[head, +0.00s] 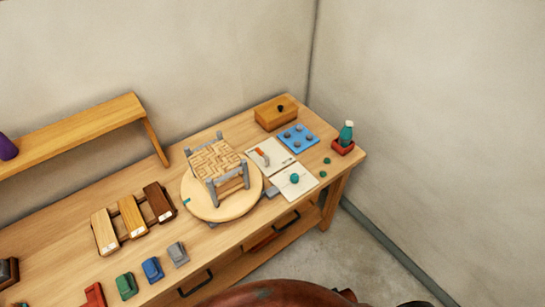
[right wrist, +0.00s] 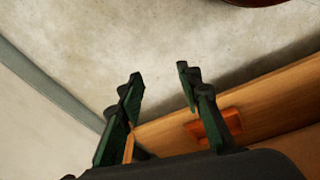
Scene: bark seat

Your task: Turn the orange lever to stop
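The orange lever (head: 261,153) is a small bar on a pale square panel (head: 281,164) in the head view, toward the right part of the table. It lies just right of the stool frame with the woven seat. It is too small to read any stop mark or tell its exact setting. My right gripper (right wrist: 160,74) shows in the right wrist view with its two dark green fingers apart and nothing between them. It points at bare floor, beside a wooden edge, away from the lever. My left gripper is in neither view.
The small stool (head: 214,160) stands on a round turntable (head: 232,208). A second pale panel with a teal knob (head: 294,179), a blue board (head: 291,138), a wooden box (head: 276,112) and a teal bottle (head: 346,132) surround the lever. An orange-red item (right wrist: 213,126) sits by the wooden edge.

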